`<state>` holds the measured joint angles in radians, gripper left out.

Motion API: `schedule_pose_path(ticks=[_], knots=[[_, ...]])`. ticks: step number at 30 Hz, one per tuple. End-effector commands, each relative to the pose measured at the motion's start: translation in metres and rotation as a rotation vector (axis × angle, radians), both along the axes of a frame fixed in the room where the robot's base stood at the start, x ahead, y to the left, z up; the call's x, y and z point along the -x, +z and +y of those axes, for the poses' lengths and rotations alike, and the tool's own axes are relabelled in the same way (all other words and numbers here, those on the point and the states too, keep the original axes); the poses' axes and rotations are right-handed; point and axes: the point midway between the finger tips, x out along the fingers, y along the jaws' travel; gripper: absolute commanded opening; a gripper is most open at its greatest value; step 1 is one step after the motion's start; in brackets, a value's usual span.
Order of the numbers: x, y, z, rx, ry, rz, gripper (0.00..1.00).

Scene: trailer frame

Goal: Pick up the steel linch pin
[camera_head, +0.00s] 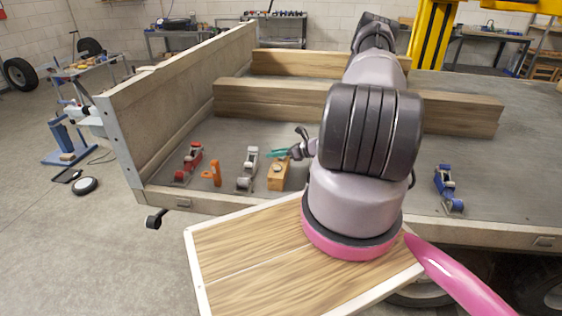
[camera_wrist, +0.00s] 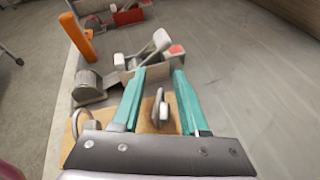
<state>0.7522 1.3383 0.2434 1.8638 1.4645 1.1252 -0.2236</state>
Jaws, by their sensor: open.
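A small steel piece with a ring-like loop, which looks like the linch pin (camera_wrist: 160,108), stands on a wooden block (camera_head: 275,184) on the trailer bed. My gripper (camera_wrist: 160,75) is open, with one teal finger on each side of the piece and gaps between. In the head view my gripper (camera_head: 277,153) is over the block, partly hidden behind my arm. A second looped metal piece (camera_wrist: 84,122) shows at the block's left side in the wrist view. The lower part of the block is hidden by my gripper's body.
A grey ratchet strap buckle (camera_head: 247,170) lies just left of the block. An orange piece (camera_head: 211,174) and a red buckle (camera_head: 189,162) are farther left. A blue buckle (camera_head: 447,187) is at the right. A timber beam (camera_head: 265,102) crosses behind; a tall side board (camera_head: 190,90) stands left.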

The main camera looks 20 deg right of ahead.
Motion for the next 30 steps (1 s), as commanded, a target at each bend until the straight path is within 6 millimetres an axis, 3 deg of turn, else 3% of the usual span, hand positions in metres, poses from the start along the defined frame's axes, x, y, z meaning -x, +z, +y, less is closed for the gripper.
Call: schedule_pose_path(ticks=[5, 6, 9, 10, 30], knots=[[-0.0007, -0.0005, 0.0004, 0.000, 0.000, 0.000, 0.44], [-0.0006, -0.0004, 0.0005, 0.000, 0.000, 0.000, 0.40], [-0.0005, -0.0004, 0.0003, 0.000, 0.000, 0.000, 0.02], [-0.0005, -0.0004, 0.0003, 0.000, 0.000, 0.000, 0.00], [0.0002, -0.0007, 0.0008, 0.000, 0.001, 0.002, 0.00]])
